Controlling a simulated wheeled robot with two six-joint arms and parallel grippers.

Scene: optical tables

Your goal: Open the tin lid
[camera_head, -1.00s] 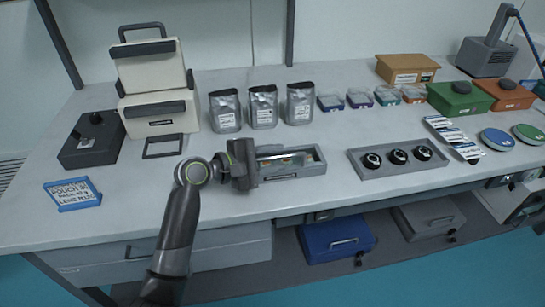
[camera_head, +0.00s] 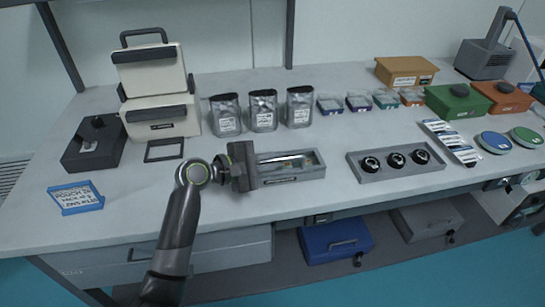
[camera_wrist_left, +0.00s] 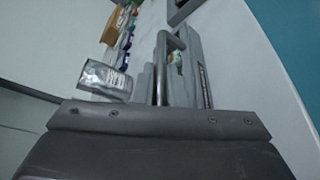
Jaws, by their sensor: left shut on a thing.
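The tin (camera_head: 312,172) is a long grey box at the table's front middle, with a pale panel and a little colour showing inside its frame. My left gripper (camera_head: 250,166) is at the tin's left end and covers it. In the left wrist view the tin (camera_wrist_left: 195,72) lies just beyond my gripper body, and a shiny metal bar (camera_wrist_left: 161,68) runs along it towards the jaws. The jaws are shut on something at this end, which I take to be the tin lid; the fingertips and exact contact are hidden. My right gripper is not in view.
Several silver pouches (camera_head: 263,110) stand behind the tin. A grey tray (camera_head: 420,172) with black round parts lies to its right. A cream case (camera_head: 163,115) and a dark box (camera_head: 95,155) stand at left. A blue-framed sign (camera_head: 76,198) is at front left.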

